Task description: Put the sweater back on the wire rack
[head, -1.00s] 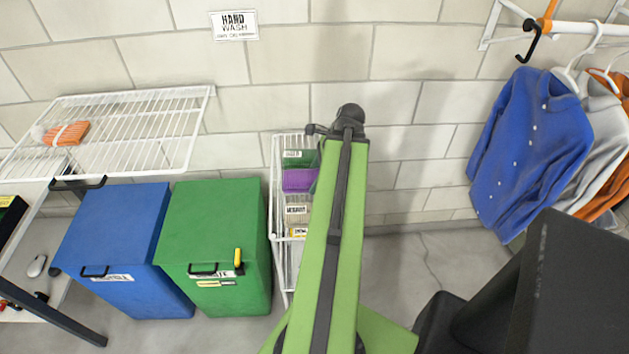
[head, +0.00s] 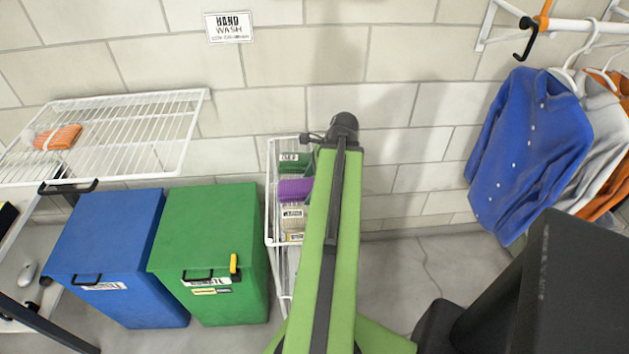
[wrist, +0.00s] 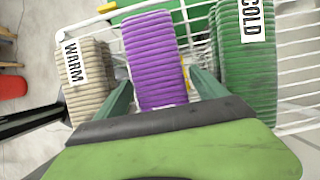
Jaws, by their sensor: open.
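A purple ribbed folded knit (wrist: 157,62), which looks like a sweater, stands in a narrow white wire rack (head: 269,190). It also shows in the head view (head: 294,190). A green ribbed piece (wrist: 246,70) with a COLD label and a beige one (wrist: 90,82) with a WARM label stand on either side of it. My gripper (wrist: 163,80) is open, with one finger on each side of the purple knit's near end. I cannot tell whether the fingers touch it. In the head view my green arm hides the gripper and part of the rack.
A white wire shelf (head: 120,140) at left holds an orange folded bundle (head: 58,137). A blue bin (head: 105,240) and a green bin (head: 207,240) stand below it.

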